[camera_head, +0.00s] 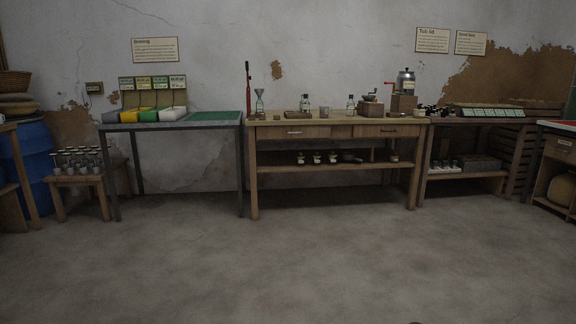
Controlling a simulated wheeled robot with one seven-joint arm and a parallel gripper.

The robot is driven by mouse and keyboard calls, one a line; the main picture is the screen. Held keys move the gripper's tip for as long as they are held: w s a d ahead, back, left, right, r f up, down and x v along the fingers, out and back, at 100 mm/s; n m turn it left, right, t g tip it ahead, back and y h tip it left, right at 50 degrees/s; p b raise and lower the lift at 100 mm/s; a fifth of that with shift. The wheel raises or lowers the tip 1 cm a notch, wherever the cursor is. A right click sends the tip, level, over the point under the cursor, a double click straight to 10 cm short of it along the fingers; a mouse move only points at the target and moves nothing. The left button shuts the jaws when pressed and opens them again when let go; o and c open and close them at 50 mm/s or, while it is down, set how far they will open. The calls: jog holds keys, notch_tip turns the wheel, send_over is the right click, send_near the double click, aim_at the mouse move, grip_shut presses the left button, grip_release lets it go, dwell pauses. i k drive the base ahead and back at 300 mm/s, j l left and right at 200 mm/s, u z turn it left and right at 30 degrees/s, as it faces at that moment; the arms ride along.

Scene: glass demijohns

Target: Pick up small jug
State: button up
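No thing in view can be made out for certain as the small jug; everything is far off and small. Small vessels stand on the wooden workbench (340,121) in the middle: a clear glass bottle with a funnel-like top (259,103), two more glass bottles (306,104) and (350,105), and a small grey cup-like vessel (325,112). Several small jars (317,158) and a dark pan-like thing (350,158) are on its lower shelf. My gripper is not in view.
The open floor (300,260) before the benches is clear. A grinder (370,107) and a metal canister (405,84) stand on the workbench.

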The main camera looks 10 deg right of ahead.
aim_at(323, 110)
jog(key=i+l+z, duration=0.1)
jog(key=i+z, duration=0.35)
jog(key=i, duration=1.45)
